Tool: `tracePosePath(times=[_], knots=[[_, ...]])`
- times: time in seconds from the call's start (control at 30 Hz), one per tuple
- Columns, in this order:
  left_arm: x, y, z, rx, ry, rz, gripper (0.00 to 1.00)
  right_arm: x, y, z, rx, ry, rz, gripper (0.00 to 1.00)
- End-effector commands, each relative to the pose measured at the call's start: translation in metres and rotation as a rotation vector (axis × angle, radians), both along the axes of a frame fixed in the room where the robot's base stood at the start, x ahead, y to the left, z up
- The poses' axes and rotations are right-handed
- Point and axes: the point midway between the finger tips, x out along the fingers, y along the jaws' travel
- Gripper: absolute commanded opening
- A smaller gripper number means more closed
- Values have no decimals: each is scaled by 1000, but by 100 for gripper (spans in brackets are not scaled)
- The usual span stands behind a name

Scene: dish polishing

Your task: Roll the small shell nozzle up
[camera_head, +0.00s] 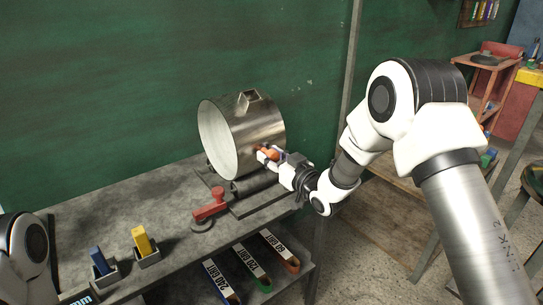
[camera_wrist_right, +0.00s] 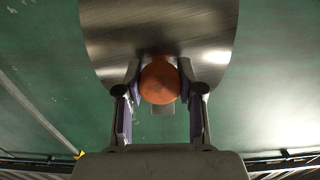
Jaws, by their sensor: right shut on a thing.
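The metal shell (camera_head: 262,122) is a short silver drum lying on its side on dark rollers (camera_head: 252,183), its pale round face to the left. A small square nozzle (camera_head: 249,97) stands up on top of it. My right gripper (camera_head: 267,154) is at the lower right of the shell, shut on an orange round knob (camera_head: 272,154). In the right wrist view the orange knob (camera_wrist_right: 159,82) sits between the two fingers, against the curved shell wall (camera_wrist_right: 160,30).
A red clamp-like piece (camera_head: 209,207) stands in front of the rollers on the grey bench (camera_head: 85,212). Blue (camera_head: 98,260) and yellow (camera_head: 141,240) blocks sit in small holders. A green wall is close behind.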

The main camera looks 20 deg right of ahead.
Motion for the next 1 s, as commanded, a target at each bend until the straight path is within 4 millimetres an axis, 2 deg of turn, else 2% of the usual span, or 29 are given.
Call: tracePosePath(times=[0.27,0.5,0.7,0.83,1.0], knots=[[0,0,39,0,0,0,40,1,0,27,-32,86,1,0],[0,0,91,0,0,0,40,6,2,57,-88,234,1,0],[0,0,132,0,0,0,40,13,4,75,-130,352,0,0],[0,0,150,0,0,0,40,16,6,81,-152,409,0,0],[0,0,161,0,0,0,40,20,7,82,-166,450,0,0]])
